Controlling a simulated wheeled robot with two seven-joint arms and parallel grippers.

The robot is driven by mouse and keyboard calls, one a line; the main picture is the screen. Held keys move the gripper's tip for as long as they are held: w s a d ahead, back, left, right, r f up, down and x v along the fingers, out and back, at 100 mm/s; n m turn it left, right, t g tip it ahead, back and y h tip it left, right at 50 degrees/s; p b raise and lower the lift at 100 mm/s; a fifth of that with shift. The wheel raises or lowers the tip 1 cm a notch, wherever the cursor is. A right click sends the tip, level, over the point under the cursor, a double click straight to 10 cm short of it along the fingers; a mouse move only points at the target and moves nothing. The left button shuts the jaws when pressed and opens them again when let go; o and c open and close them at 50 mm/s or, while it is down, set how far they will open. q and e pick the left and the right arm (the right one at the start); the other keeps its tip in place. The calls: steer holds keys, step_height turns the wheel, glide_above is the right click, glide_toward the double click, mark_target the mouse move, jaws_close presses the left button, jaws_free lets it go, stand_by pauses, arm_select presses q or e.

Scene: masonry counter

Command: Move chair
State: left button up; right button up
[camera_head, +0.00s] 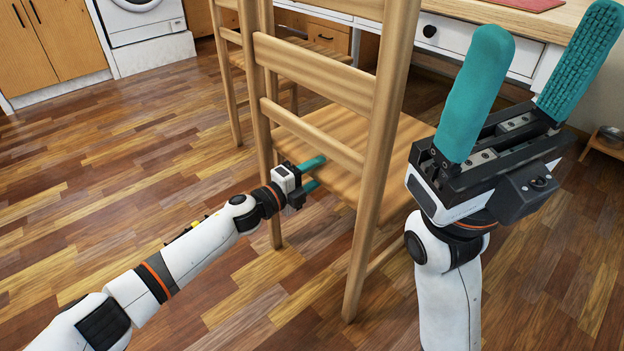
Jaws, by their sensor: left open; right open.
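A wooden chair (318,76) with a slatted back stands upright in the middle, its back towards me and its seat towards the counter. My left gripper (318,173) is open, with teal fingers at the chair's back just below the lower slat, beside the left back post. I cannot tell whether the fingers touch the chair. My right gripper (540,65) is open and empty, raised close to the camera at the right of the chair, with its fingers pointing up. It hides part of the counter and floor.
A second wooden chair (228,62) stands behind on the left. A white-fronted counter with drawers (452,36) runs along the back. A white washing machine (140,22) and wooden cabinets (60,42) are at the far left. A metal bowl (612,134) is at the right. The left floor is clear.

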arm_select(q)
steer(key=shift+w+d, duration=0.2)
steer(key=shift+d, duration=0.05)
jaws_close()
stand_by(1.4)
